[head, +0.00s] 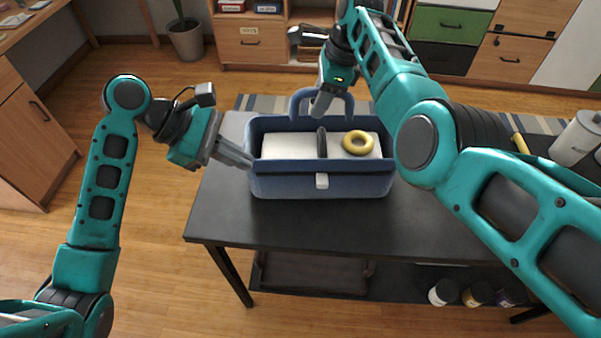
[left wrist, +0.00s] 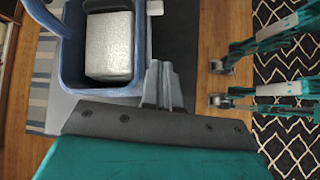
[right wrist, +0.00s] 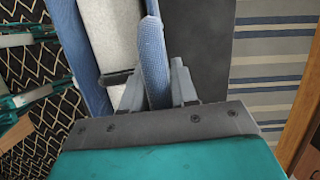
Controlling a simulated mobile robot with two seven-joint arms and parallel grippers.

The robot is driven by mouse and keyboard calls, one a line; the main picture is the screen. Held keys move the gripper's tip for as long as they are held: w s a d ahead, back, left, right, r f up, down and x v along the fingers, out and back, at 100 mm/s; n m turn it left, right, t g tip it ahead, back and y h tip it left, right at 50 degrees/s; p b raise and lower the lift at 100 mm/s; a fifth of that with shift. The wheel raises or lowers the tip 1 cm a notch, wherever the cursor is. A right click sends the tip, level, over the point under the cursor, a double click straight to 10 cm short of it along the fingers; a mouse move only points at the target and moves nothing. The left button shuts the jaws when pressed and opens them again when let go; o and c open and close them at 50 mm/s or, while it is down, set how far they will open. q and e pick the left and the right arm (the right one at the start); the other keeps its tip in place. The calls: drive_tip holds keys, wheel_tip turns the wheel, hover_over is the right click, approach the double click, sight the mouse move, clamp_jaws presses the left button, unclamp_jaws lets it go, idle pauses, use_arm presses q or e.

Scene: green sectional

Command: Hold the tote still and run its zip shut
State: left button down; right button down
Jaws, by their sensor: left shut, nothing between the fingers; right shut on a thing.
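The blue tote (head: 275,186) stands on the dark table with its top open; it also shows in the left wrist view (left wrist: 73,65). A white block (head: 285,146), a yellow ring (head: 357,143) and a dark upright piece (head: 321,142) show in its opening. A small white tab (head: 321,181) is on its front; I cannot tell whether it is the zip pull. My right gripper (head: 321,103) is shut on the arched blue handle (right wrist: 152,60) at the tote's back. My left gripper (head: 248,163) is shut and empty by the tote's left end; contact is unclear.
The black table (head: 300,226) has bare room in front of the tote. Several jars (head: 443,292) stand on the shelf below. A white canister (head: 577,137) is at the right. My right arm crosses above the tote's right side. Cabinets and a plant pot stand behind.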

use_arm(q)
drive_tip(key=n, duration=0.2)
use_arm(e)
drive_tip(key=shift+r, duration=0.1)
use_arm(q)
approach(322, 181)
wheel_tip(322, 181, down, 5)
drive_tip(key=d, duration=0.1)
drive_tip(key=shift+w+d+f+n+h, duration=0.1)
drive_tip(key=shift+w+d+n+h, duration=0.1)
drive_tip(key=shift+d, duration=0.3)
drive_tip(key=shift+w+d+f+n+h, duration=0.1)
drive_tip(key=shift+w+d+n+h, duration=0.1)
drive_tip(key=shift+d, duration=0.25)
